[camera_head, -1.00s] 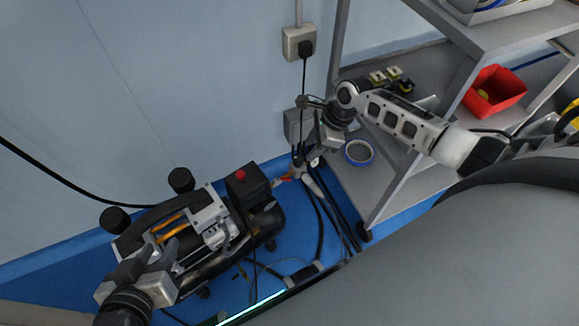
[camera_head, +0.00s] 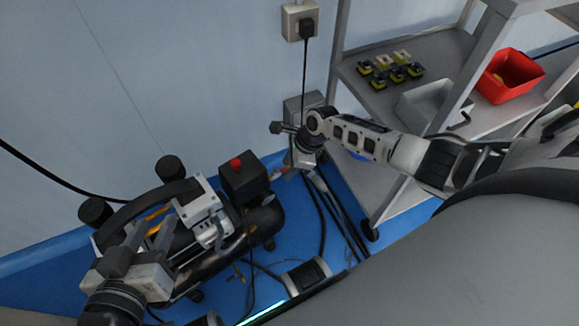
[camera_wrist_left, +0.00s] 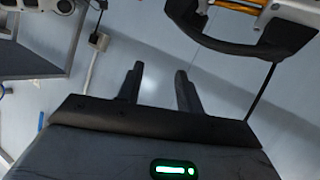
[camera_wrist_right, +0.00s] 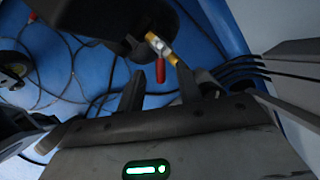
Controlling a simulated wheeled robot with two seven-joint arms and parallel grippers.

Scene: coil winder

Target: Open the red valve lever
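The red valve lever (camera_wrist_right: 161,70) shows in the right wrist view, hanging from a brass valve (camera_wrist_right: 162,45). In the head view a small red bit of the lever (camera_head: 278,170) shows just below and left of my right gripper (camera_head: 287,150). In the right wrist view my right gripper (camera_wrist_right: 160,85) is open, and the lever lies in line with the gap between its two fingers; I cannot tell if it touches either one. My left gripper (camera_head: 122,258) is by the compressor in the head view; the left wrist view shows its fingers (camera_wrist_left: 158,85) open and empty.
The black compressor (camera_head: 215,245), with a red-knobbed box (camera_head: 240,178), stands on the blue floor by the wall. A grey shelf (camera_head: 390,180) with a red bin (camera_head: 507,75) stands right. Cables and hoses (camera_head: 330,210) run between. Wall sockets (camera_head: 300,20) sit behind.

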